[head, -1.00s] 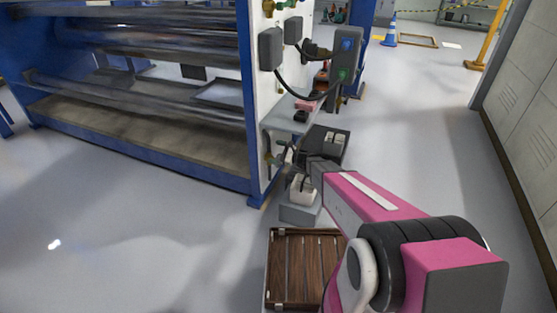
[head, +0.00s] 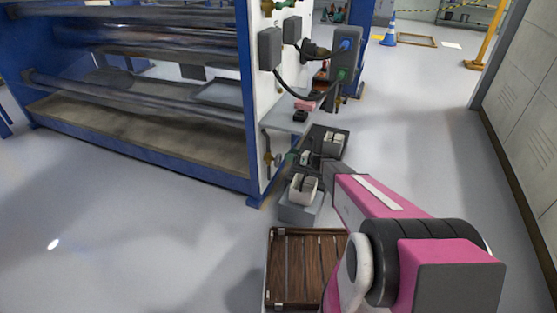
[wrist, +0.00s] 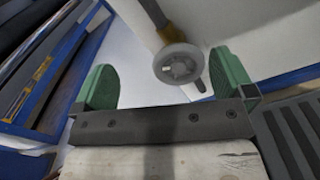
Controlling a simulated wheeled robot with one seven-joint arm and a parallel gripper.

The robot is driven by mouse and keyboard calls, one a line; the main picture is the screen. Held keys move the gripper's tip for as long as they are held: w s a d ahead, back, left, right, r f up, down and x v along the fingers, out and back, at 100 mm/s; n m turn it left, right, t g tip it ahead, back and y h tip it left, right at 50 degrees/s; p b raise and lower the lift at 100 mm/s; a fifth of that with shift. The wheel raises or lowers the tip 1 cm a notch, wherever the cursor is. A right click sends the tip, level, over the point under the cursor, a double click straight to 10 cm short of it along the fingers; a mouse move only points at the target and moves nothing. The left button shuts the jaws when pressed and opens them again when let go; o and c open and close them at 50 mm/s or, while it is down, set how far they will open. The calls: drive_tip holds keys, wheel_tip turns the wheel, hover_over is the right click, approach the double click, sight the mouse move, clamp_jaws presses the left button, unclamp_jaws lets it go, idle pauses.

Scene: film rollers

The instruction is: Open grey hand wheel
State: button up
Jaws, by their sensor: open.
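The grey hand wheel (wrist: 177,64) is a small round spoked knob on a brass-coloured stem. In the wrist view it lies between my gripper's two green fingers, nearer the right one, with no clear contact. My gripper (wrist: 163,78) is open and holds nothing. In the head view, my gripper (head: 298,157) is small, just right of a brass valve fitting (head: 268,157) on the white end panel. The wheel itself is too small to make out in that view.
The white end panel (head: 255,100) of the blue roller machine carries grey boxes and cables. A shelf (head: 290,122) juts out above the valve. Grey containers (head: 300,205) and a wooden crate (head: 270,270) stand below on the floor. Open floor lies to the right.

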sight(280, 159)
wheel_tip(280, 159, down, 5)
drive_tip(key=x, duration=0.7)
drive_tip(key=shift+w+a+f, duration=0.1)
drive_tip(key=shift+a, duration=0.15)
drive_tip(key=c, duration=0.7)
